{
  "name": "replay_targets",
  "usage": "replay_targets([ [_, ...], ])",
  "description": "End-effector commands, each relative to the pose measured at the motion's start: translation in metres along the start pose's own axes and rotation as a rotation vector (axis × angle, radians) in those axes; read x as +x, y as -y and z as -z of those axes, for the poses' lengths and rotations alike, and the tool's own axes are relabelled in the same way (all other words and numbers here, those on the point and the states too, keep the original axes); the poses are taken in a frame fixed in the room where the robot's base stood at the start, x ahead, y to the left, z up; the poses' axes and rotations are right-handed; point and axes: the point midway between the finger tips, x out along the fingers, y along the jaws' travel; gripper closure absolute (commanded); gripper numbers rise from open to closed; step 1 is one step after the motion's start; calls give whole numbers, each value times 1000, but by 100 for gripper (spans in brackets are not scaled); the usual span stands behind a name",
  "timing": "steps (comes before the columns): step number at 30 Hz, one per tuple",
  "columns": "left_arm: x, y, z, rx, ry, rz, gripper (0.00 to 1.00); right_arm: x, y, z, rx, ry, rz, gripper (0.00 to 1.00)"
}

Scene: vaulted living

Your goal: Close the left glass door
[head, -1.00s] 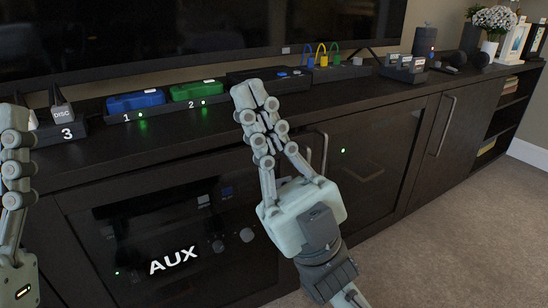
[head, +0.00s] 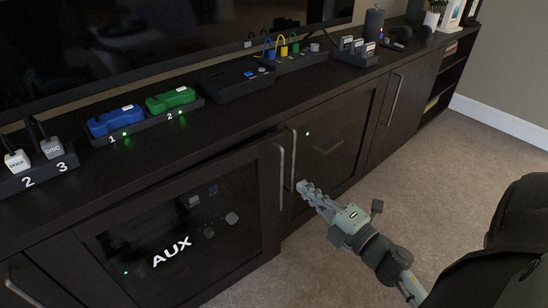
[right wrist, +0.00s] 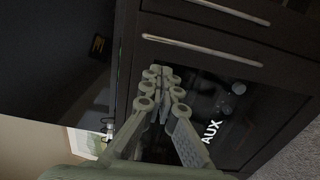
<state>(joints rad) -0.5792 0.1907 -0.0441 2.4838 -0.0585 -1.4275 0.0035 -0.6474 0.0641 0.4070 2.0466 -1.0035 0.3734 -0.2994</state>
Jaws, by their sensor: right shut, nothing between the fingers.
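The left glass door (head: 235,225) is a dark framed pane with white AUX lettering behind it, low in the cabinet front. Its upright metal handle (head: 281,178) is near its right edge. The door looks slightly ajar, its right edge standing a little proud of the cabinet. It also shows in the right wrist view (right wrist: 262,120), with its handle (right wrist: 203,50). My right gripper (head: 303,187) is shut and empty, just right of the door's free edge, in front of the neighbouring door; contact cannot be told. My left gripper is out of view.
The right glass door (head: 335,140) has its own handle (head: 293,158) close by. The cabinet top (head: 130,165) carries blue (head: 115,119) and green (head: 171,99) devices, plugs and a black box (head: 235,82). Carpet (head: 400,195) in front is open.

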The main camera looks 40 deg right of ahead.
Motion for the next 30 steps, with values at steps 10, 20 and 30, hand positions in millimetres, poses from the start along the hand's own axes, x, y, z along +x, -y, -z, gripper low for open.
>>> replay_targets([
  [10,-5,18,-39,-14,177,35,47,76,-4,1,0,-3,-6,100],
  [20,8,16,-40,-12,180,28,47,120,-2,1,2,-1,-4,100],
  [30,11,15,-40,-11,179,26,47,124,-2,1,3,-2,-4,100],
])
